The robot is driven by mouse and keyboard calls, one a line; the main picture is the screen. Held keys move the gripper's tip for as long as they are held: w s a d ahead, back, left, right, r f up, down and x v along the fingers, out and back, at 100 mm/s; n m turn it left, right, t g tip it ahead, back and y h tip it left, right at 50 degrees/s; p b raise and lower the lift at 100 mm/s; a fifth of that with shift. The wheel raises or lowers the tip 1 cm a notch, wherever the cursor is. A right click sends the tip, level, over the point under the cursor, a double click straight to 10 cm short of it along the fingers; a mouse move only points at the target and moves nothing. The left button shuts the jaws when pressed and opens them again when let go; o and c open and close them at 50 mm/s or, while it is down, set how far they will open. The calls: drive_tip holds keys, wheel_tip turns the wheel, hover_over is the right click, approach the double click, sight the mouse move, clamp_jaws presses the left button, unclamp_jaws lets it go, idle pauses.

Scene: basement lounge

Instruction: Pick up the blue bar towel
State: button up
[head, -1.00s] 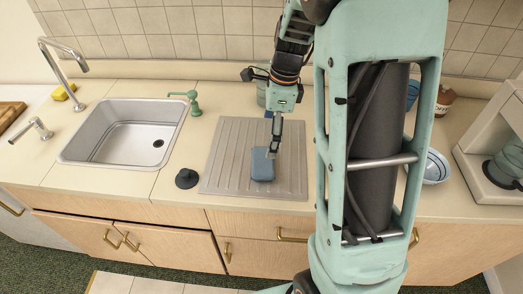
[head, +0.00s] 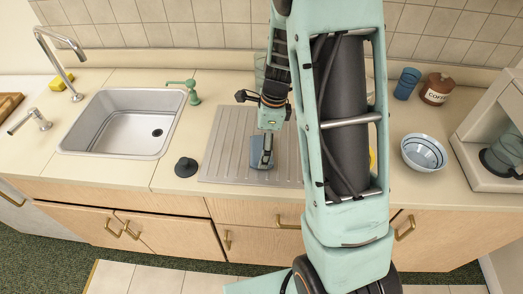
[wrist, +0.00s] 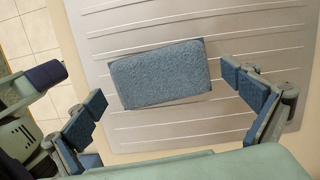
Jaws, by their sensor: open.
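The blue bar towel (wrist: 160,74) is a small folded blue-grey rectangle lying on the ribbed drainboard (wrist: 210,20). In the head view the towel (head: 256,152) is partly hidden by my gripper (head: 266,163), which is over it. In the wrist view my gripper (wrist: 172,112) is open, with one finger on each side of the towel's near edge. Both fingers are apart from the towel and nothing is between the pads. The gap between the fingertips is wider than the towel. I cannot tell the exact height above it.
A sink (head: 125,122) lies left of the drainboard, with a dark stopper (head: 186,167) between. A green soap dispenser (head: 191,91) stands behind. At the right are a striped bowl (head: 424,152), a blue cup (head: 407,83), a coffee jar (head: 437,89) and a coffee maker (head: 497,140).

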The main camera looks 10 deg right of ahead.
drive_tip(key=c, duration=1)
drive_tip(key=shift+r, duration=0.1)
drive_tip(key=shift+c, duration=0.2)
drive_tip(key=shift+r+p, duration=0.7)
drive_tip(key=shift+p, duration=0.05)
drive_tip(key=r+p, duration=0.1)
drive_tip(key=s+r+p, duration=0.1)
drive_tip(key=r+p, duration=0.1)
drive_tip(key=s+r+p, duration=0.1)
drive_tip(key=r, duration=0.1)
drive_tip(key=shift+s+d+r, duration=0.1)
drive_tip(key=shift+s+r, duration=0.1)
drive_tip(key=shift+r, duration=0.05)
drive_tip(key=s+d+r, duration=0.1)
drive_tip(key=s+r, duration=0.5)
drive_tip(key=s, duration=0.5)
drive_tip(key=shift+s, duration=0.25)
